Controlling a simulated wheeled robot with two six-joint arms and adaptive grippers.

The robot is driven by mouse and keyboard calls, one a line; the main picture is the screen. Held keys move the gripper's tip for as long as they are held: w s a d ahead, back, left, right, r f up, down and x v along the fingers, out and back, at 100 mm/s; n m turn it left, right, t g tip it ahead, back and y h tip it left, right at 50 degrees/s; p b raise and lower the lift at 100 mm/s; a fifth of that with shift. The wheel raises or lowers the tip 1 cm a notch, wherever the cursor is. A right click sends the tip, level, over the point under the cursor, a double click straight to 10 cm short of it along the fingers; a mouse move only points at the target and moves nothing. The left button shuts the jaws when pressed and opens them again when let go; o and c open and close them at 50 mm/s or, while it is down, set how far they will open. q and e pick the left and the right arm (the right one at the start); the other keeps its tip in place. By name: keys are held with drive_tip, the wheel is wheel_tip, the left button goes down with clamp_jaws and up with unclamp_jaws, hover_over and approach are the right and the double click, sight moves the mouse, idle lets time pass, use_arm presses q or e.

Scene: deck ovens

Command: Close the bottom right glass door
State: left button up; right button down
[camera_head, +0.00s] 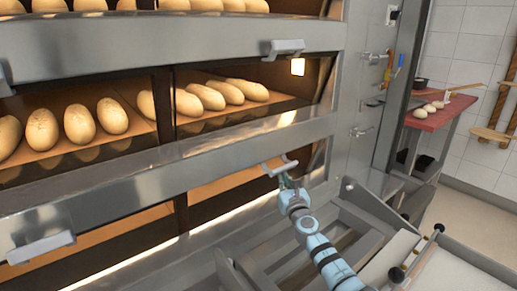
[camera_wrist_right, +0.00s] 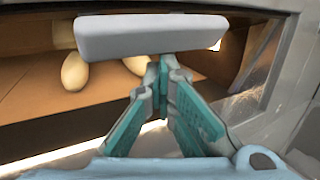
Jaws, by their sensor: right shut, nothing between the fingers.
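The bottom right glass door shows by its pale bar handle (camera_head: 280,166), below the steel band at the oven's right side. Its angle is hard to tell, since the glass is see-through. In the right wrist view the same handle (camera_wrist_right: 150,36) spans the upper middle, in front of a lit chamber. My right gripper (camera_head: 284,182) is just below the handle. Its green fingers (camera_wrist_right: 162,72) are shut and empty, with the tips close under the handle's lower edge; I cannot tell whether they touch it. My left gripper is not in view.
The deck above holds several loaves (camera_head: 81,124) and has its own handle (camera_head: 286,48). Another handle (camera_head: 40,247) is at lower left. A grey metal frame (camera_head: 345,225) stands low beside my right arm. A red-topped table (camera_head: 436,117) is at the right.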

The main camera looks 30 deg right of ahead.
sight(282, 171)
drive_tip(key=r, duration=0.1)
drive_tip(key=r+p, duration=0.1)
drive_tip(key=shift+a+r, duration=0.2)
drive_tip(key=shift+r, duration=0.1)
drive_tip(key=shift+r+p, duration=0.2)
drive_tip(key=shift+p, duration=0.25)
drive_tip(key=shift+s+f, duration=0.1)
drive_tip(key=shift+f, duration=0.1)
drive_tip(key=shift+s+f, duration=0.1)
drive_tip(key=shift+s, duration=0.15)
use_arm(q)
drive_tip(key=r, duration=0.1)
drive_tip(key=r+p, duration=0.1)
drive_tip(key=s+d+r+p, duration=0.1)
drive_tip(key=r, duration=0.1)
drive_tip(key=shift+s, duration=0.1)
use_arm(e)
drive_tip(key=f+v, duration=0.1)
drive_tip(key=v, duration=0.5)
drive_tip(key=shift+s, duration=0.2)
drive_tip(key=shift+a+f, duration=0.1)
drive_tip(key=shift+a, duration=0.05)
